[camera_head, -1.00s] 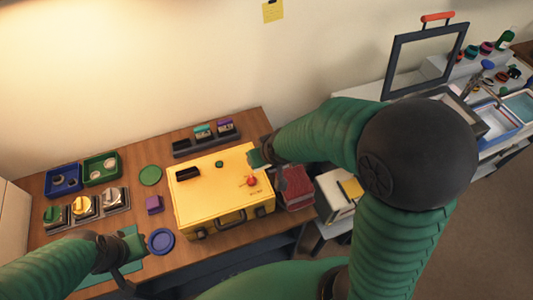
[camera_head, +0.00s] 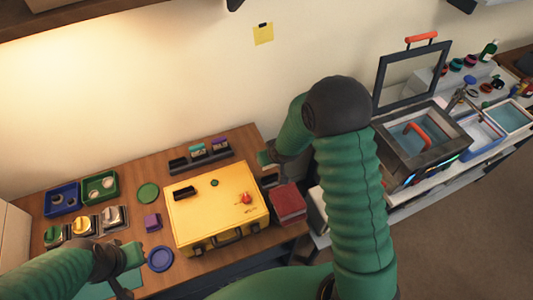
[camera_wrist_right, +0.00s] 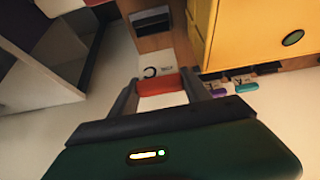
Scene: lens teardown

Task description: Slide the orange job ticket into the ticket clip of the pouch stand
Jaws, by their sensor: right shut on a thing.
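The orange job ticket (camera_wrist_right: 155,82) shows as a red-orange strip between the fingertips of my right gripper (camera_wrist_right: 160,90) in the right wrist view. That gripper is shut on it. In the head view my right gripper (camera_head: 265,158) is over the table's back right corner, right of the pouch stand; the ticket cannot be made out there. The dark pouch stand (camera_head: 181,166) is at the table's back, with teal and purple pouches. The pouches also show in the wrist view (camera_wrist_right: 245,87). I cannot make out the ticket clip. My left gripper (camera_head: 132,255) is at the front left; its fingers are unclear.
A yellow case (camera_head: 200,225) fills the middle of the table, in front of the stand. A dark red block (camera_head: 287,203) is right of it. Blue and green trays (camera_head: 62,200) and a purple block (camera_head: 152,222) are left. The wall bounds the back.

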